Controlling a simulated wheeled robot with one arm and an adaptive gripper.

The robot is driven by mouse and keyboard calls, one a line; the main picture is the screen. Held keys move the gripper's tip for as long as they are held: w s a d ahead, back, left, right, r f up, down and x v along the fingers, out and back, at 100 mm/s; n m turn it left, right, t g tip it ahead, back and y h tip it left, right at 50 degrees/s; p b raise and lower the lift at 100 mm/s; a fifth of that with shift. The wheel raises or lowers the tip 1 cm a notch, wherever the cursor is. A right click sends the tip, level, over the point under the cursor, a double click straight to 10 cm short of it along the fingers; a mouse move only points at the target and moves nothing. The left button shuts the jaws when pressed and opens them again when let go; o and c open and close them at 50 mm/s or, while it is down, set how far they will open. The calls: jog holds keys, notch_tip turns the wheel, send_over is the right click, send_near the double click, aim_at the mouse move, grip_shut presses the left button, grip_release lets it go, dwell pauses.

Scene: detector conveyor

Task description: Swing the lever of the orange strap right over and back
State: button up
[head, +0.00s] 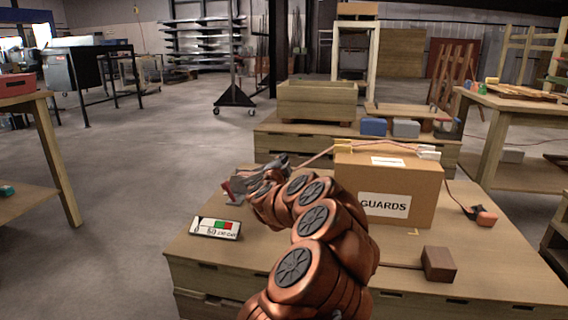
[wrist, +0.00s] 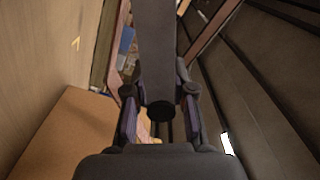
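My gripper (head: 262,178) is at the left side of a cardboard box marked GUARDS (head: 425,188). In the wrist view my gripper (wrist: 160,122) has its two fingers apart. A wide grey bar (wrist: 157,45) with a dark rounded end lies between them, and I cannot tell whether it is the lever or whether it is touched. A small reddish part (head: 229,189) shows beside the gripper; the gripper hides much of it. A thin reddish strap (head: 318,155) runs up to the box top. An orange-red piece (head: 486,215) on a dark strap lies right of the box.
The box stands on a wooden platform (head: 510,278). Blue (head: 373,126) and grey (head: 405,128) blocks stand behind.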

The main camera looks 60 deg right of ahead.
jog(key=o, duration=0.4)
jog(key=shift+f, duration=0.15)
jog(key=shift+v, duration=6)
